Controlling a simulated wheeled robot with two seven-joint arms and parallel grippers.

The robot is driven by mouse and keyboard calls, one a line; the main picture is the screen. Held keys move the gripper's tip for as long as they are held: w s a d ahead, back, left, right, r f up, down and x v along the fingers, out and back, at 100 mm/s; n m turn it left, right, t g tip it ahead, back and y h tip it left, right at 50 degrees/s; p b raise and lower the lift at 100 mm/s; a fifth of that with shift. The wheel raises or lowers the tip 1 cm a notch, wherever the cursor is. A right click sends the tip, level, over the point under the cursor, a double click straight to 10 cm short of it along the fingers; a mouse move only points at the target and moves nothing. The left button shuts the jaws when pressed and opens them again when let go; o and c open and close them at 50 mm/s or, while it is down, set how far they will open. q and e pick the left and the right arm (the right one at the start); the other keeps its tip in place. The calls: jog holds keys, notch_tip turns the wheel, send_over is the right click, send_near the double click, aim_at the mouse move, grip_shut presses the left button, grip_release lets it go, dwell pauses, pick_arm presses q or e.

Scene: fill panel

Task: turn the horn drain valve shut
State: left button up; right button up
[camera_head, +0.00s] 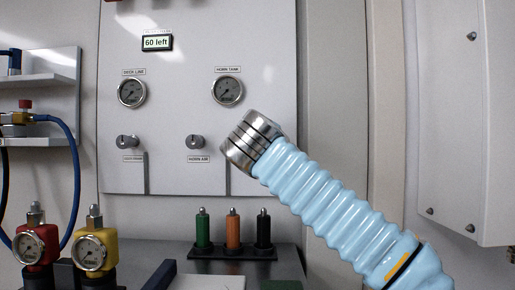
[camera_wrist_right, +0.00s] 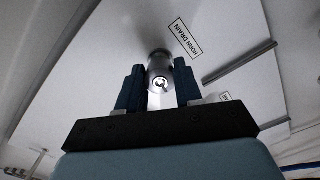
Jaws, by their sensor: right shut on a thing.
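The horn drain valve (camera_wrist_right: 159,72) is a round metal knob with a keyed-looking centre, next to the HORN DRAIN label (camera_wrist_right: 185,39) in the right wrist view. My right gripper (camera_wrist_right: 159,88) has a dark finger on each side of the knob and is shut on it. In the head view my right arm comes in from the lower right and its metal wrist lies in front of the panel. The gripper and the drain valve are hidden behind it there. My left gripper is in neither view.
Green, orange and black bottles (camera_head: 233,229) stand below. Red and yellow gauge fittings (camera_head: 94,250) stand lower left.

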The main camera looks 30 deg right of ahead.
jog(key=shift+w+a+f+m+b, duration=0.15)
jog(key=shift+m+b, duration=0.95)
jog(key=shift+m, duration=2.7)
jog(key=shift+s+a+f+m+b, duration=0.1)
jog(key=shift+m+b, duration=1)
jog(key=shift+m, duration=2.7)
jog(key=o, duration=1)
jog(key=shift+o, duration=0.2)
jog(key=shift+r, duration=0.1)
